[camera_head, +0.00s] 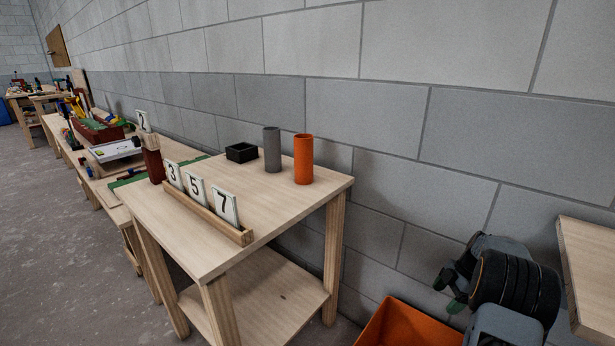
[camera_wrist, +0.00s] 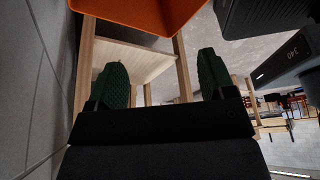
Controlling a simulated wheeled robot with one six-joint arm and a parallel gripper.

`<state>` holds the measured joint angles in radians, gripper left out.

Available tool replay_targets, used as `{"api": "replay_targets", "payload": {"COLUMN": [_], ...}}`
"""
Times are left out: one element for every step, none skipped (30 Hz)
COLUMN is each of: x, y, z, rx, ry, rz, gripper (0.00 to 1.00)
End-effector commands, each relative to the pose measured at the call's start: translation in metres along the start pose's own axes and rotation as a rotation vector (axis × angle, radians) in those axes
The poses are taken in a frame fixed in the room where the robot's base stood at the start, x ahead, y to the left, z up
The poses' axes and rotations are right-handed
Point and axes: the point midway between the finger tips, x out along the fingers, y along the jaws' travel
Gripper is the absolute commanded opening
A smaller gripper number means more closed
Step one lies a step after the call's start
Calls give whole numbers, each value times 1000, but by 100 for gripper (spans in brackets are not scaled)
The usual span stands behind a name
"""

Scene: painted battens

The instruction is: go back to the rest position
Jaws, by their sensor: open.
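My gripper (camera_head: 449,291) is at the lower right of the head view, beside the wall and to the right of the near wooden table (camera_head: 278,217). Its two green-padded fingers point left and down. In the wrist view the fingers of my gripper (camera_wrist: 161,78) stand wide apart with nothing between them. The orange bin (camera_head: 402,326) is below and left of the gripper, apart from it; it also shows at the top of the wrist view (camera_wrist: 140,14).
The table carries an orange cylinder (camera_head: 303,160), a grey cylinder (camera_head: 272,150), a black open box (camera_head: 241,152) and a wooden rail (camera_head: 207,210) with number cards 3, 5, 7. Another wooden top (camera_head: 590,270) is at the right edge. Open floor (camera_head: 60,250) lies left.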

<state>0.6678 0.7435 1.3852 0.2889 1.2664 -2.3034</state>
Motion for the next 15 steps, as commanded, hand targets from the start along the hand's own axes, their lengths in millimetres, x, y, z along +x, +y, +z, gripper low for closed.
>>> {"api": "replay_targets", "payload": {"x": [-32, -46, -66, -82, -98, -118, -133, -148, -167, -180, -194, -212, -225, -236, -249], "y": [0, -1, -3, -5, -9, -14, -19, -25, -34, -42, -50, -63, -72, -82, -96], "z": [-27, -42, -64, -82, -101, -127, -146, -166, -191, -210, -228, -252, -269, -285, -304], "rx": [37, 72, 128, 173, 221, 290, 342, 396, 468, 523, 579, 655, 711, 767, 837], "ry": [-23, -37, -58, -75, -93, -114, -131, -146, -163, -175, -184, -193, -198, -199, -198], "rz": [5, 8, 14, 20, 29, 42, 56, 70, 95, 114, 137, 169, 196, 220, 256], "gripper": [76, 76, 76, 76, 76, 76, 76, 76, 76, 76, 76, 76, 76, 76, 76]}}
